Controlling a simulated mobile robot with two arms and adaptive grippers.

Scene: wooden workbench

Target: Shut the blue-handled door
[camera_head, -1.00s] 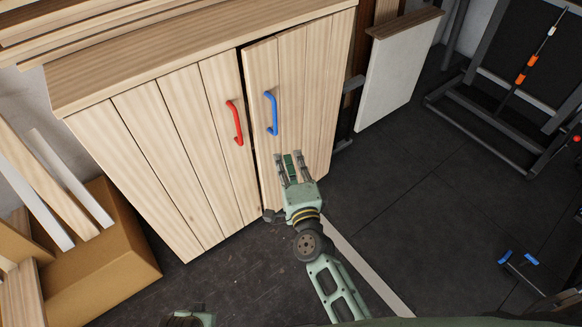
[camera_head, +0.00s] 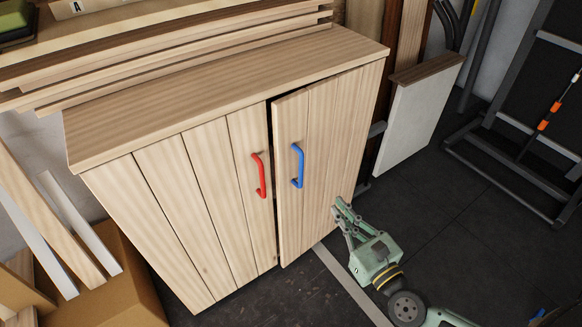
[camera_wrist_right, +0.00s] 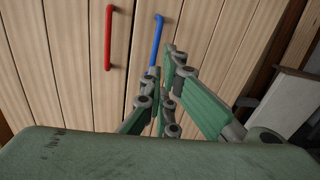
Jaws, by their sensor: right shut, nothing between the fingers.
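The blue-handled door (camera_head: 318,150) is the right door of a pale wooden cabinet. It stands slightly ajar, with a dark gap along its top and left edge. Its blue handle (camera_head: 297,166) is upright near that left edge; the handle also shows in the right wrist view (camera_wrist_right: 157,42). My right gripper (camera_head: 340,207) is shut and empty. In the head view it overlaps the door's lower right edge, below and right of the handle; I cannot tell if it touches. In the wrist view its fingers (camera_wrist_right: 173,62) point toward the doors. My left gripper is out of view.
The left door (camera_head: 195,200), with a red handle (camera_head: 259,175), looks closed. Planks lie on the cabinet top (camera_head: 230,85). A cardboard box (camera_head: 110,290) stands at left. A white panel (camera_head: 415,118) leans right of the cabinet. The dark floor at right is open up to a metal frame.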

